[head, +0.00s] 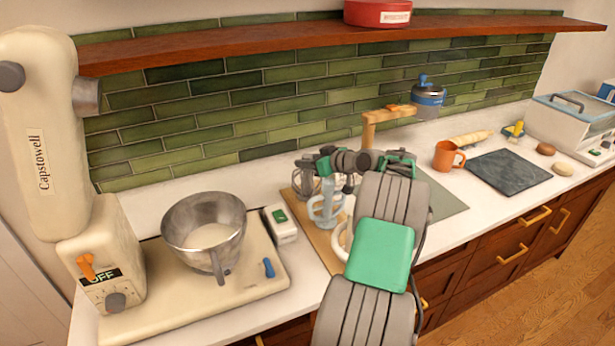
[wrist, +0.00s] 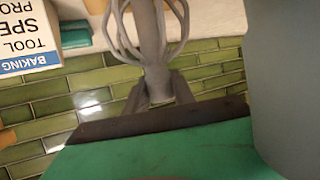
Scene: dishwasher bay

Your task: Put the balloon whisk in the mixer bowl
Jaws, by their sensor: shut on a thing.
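The balloon whisk (head: 304,181) is grey with looped wires. It shows left of my gripper (head: 325,163) in the head view, partly hidden by it. In the wrist view my gripper (wrist: 158,100) is shut on the handle of the whisk (wrist: 152,40), with its wires pointing to the top of the picture. The mixer bowl (head: 180,238) is a steel bowl with a handle, standing upright on the cream mixer's base to the left of my gripper. Its inside looks pale at the bottom. The mixer head (head: 45,130) is tilted up, clear of the bowl.
A wooden board (head: 318,238) with a pale blue tool (head: 323,208) lies below my gripper. A small white box with a green label (head: 281,222) stands between bowl and board. A labelled box (wrist: 28,35) shows in the wrist view. A shelf (head: 300,40) runs above.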

